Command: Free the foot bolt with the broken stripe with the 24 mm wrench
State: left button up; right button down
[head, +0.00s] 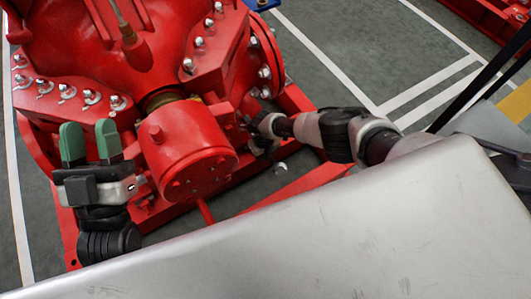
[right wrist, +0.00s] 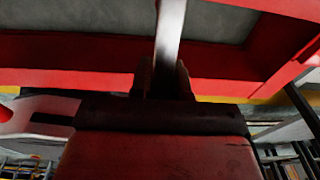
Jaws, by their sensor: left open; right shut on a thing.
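My left gripper (head: 88,143) is open and empty. Its two green fingertips point up, to the left of the red pump's round end cover. My right gripper (head: 262,138) reaches in low beside the red pump, right of that cover, and is partly hidden there. In the right wrist view, my right gripper (right wrist: 163,80) is shut on a flat silver bar, the wrench (right wrist: 171,35), which runs up out of the picture. The wrench's working end is not in that view. A small silver piece (head: 280,168) shows below the gripper in the head view. I cannot make out the striped foot bolt.
The red pump (head: 190,145) stands on a red base frame (head: 300,190) close around my right gripper. A large grey surface (head: 330,240) fills the front.

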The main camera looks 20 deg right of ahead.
jog(key=shift+r+p, duration=0.65)
jog(key=shift+r, duration=0.1)
jog(key=shift+r+p, duration=0.4)
pick_arm(q)
notch_tip(320, 180, down, 7)
jog(key=w+g+y, duration=0.2)
jog(key=g, duration=0.4)
jog(key=shift+w+a+g, duration=0.2)
jog(key=shift+a+g, duration=0.1)
jog(key=shift+a, duration=0.05)
pick_arm(e)
jog(key=shift+r, duration=0.15)
pick_arm(q)
jog(key=shift+r, duration=0.1)
